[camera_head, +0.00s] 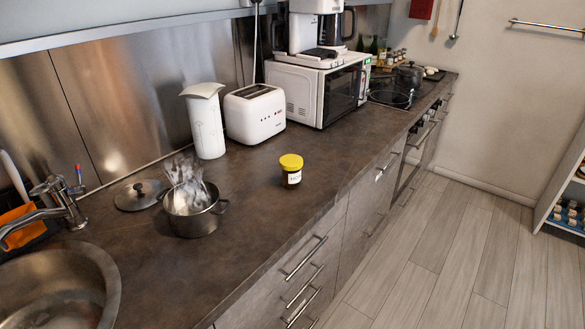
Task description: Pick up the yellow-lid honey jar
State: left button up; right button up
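The honey jar (291,171) stands upright on the dark countertop (258,203). It has a yellow lid, a dark body and a white label facing the camera. It stands apart from other things, right of the steaming pot and in front of the toaster. Neither of my grippers shows in the head view.
A steaming pot (195,220) stands left of the jar, with a loose lid (137,195) behind it. A white pitcher (206,125), toaster (254,114) and microwave (315,90) line the back. The sink (62,285) is front left. Drawer handles (303,258) protrude from the counter front.

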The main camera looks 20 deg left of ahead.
aim_at(290, 180)
jog(key=u, duration=0.45)
jog(key=i+l+u, duration=0.2)
jog(key=u, duration=0.15)
jog(key=i+l+u, duration=0.15)
jog(key=l+u, duration=0.2)
jog(key=i+l+u, duration=0.1)
jog(key=l+u, duration=0.25)
